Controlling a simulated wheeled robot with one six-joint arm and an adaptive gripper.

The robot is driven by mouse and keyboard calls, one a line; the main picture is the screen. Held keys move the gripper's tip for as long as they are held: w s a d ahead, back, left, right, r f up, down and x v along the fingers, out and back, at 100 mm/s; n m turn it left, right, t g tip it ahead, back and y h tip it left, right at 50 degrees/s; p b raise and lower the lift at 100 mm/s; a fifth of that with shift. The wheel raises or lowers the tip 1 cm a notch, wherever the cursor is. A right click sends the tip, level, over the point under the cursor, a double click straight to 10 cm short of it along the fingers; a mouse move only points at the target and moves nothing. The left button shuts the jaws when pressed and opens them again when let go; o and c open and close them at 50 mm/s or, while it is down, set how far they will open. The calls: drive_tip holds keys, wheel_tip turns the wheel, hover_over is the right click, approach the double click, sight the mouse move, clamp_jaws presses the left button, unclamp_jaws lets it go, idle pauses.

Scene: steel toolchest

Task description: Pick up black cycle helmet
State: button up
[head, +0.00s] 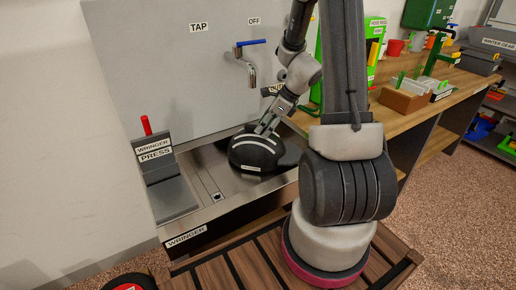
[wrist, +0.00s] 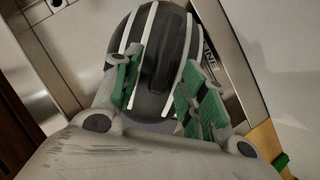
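The black cycle helmet (head: 256,156) has pale stripes and sits dome up in the steel sink tray below the tap. It also shows in the wrist view (wrist: 163,50), filling the upper middle. My gripper (head: 267,129) reaches down onto the top of the helmet from above. In the wrist view my gripper (wrist: 160,95) has its two green-padded fingers spread, with the dome's striped middle showing between them. The fingers overlap the helmet's sides in the picture; whether they touch it is not clear. The helmet's far right side is partly hidden by my arm in the head view.
The tap (head: 251,70) with a blue lever stands on the back panel behind the helmet. The wringer press (head: 155,160) with a red handle is left of the tray. A wooden bench (head: 440,95) with boxes and tools lies to the right.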

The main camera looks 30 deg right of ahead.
clamp_jaws()
